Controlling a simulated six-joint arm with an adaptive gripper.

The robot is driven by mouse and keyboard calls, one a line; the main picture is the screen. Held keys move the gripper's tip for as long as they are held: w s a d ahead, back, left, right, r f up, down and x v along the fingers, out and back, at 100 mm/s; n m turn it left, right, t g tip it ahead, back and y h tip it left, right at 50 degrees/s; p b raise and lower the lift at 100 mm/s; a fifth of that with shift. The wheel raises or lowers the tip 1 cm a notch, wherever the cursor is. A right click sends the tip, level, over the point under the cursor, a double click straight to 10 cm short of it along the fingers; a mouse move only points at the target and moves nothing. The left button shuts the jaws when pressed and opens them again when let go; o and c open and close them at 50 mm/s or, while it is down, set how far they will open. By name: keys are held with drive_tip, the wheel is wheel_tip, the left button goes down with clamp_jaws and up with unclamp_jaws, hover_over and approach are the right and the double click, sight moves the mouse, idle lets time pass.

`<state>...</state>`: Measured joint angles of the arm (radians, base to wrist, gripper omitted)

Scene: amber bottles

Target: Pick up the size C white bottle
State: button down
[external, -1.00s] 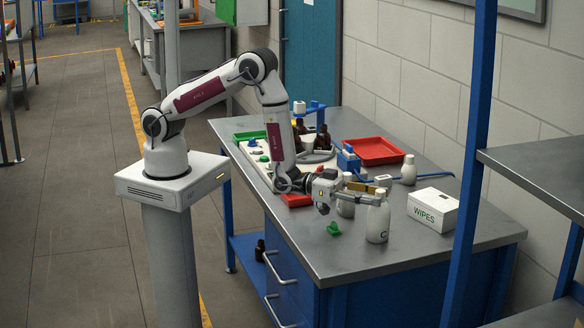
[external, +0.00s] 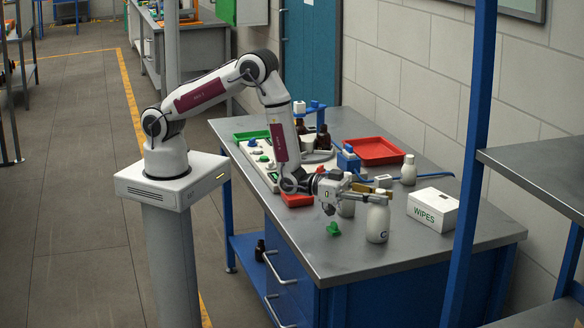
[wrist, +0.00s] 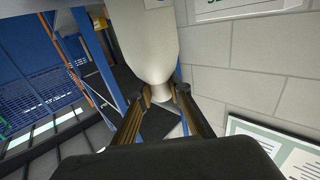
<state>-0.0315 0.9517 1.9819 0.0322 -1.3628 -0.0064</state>
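The size C white bottle (external: 377,224) stands upright near the right front of the bench, its letter C low on its side. My gripper (external: 378,196) reaches it from the left at neck height. In the wrist view the bottle (wrist: 148,45) appears upside down, its neck between my two fingertips (wrist: 163,92). Both fingertips appear to be against the neck, so the gripper looks shut on it. The bottle's base still seems to rest on the bench. The fingers partly hide its neck and top in the external view.
The WIPES box (external: 432,208) is to the right. A green piece (external: 334,229) lies on the bench. A red tray (external: 377,151) is at the back. A blue post (external: 472,160) rises at the right.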

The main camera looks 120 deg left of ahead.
drive_tip(key=shift+r, duration=0.15)
drive_tip(key=shift+r, duration=4.9)
drive_tip(key=shift+a, duration=0.1)
